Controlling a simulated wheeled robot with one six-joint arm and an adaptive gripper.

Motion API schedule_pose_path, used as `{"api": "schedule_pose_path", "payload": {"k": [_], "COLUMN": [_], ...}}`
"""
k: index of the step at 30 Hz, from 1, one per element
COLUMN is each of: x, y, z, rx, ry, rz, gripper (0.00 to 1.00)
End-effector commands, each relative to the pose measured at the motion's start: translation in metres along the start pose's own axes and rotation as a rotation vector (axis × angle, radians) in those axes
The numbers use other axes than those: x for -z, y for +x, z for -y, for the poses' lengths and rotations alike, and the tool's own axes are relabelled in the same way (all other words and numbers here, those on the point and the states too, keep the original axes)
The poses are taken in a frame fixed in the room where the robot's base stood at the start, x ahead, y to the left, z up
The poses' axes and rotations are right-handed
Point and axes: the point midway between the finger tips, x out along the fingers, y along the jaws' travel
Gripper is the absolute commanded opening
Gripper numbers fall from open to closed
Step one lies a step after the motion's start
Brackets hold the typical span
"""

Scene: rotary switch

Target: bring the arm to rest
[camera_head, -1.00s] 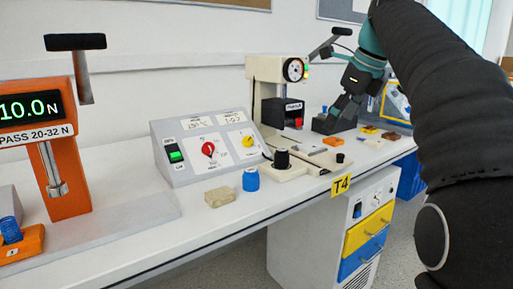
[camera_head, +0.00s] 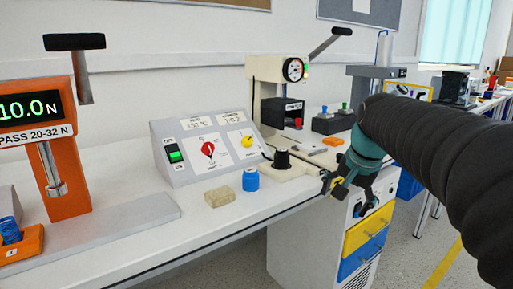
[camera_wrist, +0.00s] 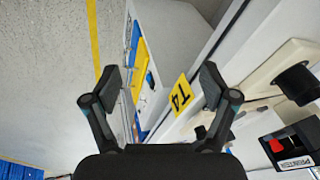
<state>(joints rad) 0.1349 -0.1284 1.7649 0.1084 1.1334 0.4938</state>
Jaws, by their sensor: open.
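My gripper (camera_head: 333,184) is in front of the bench's front edge, near the yellow T4 label, in the head view. In the wrist view my gripper (camera_wrist: 161,82) has its two fingers spread wide with nothing between them. The yellow T4 label (camera_wrist: 181,94) and the floor show beyond the fingers. The sloped grey control panel (camera_head: 180,172) with a red rotary knob (camera_head: 208,149) and a yellow knob (camera_head: 247,141) stands on the bench to the left, apart from my gripper.
A beige press (camera_head: 265,68) with a raised lever stands behind. A tan block (camera_head: 220,196) and a blue cap (camera_head: 250,180) lie on the bench (camera_head: 120,236). An orange force tester (camera_head: 65,160) stands at left. A drawer cabinet (camera_head: 310,240) is below; open floor lies right.

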Motion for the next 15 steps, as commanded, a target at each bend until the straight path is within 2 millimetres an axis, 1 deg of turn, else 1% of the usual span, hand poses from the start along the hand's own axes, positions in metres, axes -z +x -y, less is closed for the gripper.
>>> {"api": "schedule_pose_path", "payload": {"k": [1, 5, 6, 8, 9, 11, 12, 15], "x": [-0.020, -0.068, -0.083, -0.107, -0.122, -0.145, -0.159, -0.191], "y": [0.005, 0.019, 0.024, 0.030, 0.034, 0.040, 0.044, 0.049], "z": [-0.011, -0.041, -0.050, -0.065, -0.074, -0.088, -0.097, -0.116], "rx": [-0.008, -0.027, -0.032, -0.039, -0.044, -0.048, -0.049, -0.051], "ry": [-0.093, -0.339, -0.404, -0.490, -0.538, -0.589, -0.609, -0.631], "rz": [-0.006, -0.025, -0.030, -0.036, -0.038, -0.043, -0.045, -0.049], "gripper": [0.85, 0.85, 0.85, 0.85, 0.85, 0.85, 0.85, 0.85]}}
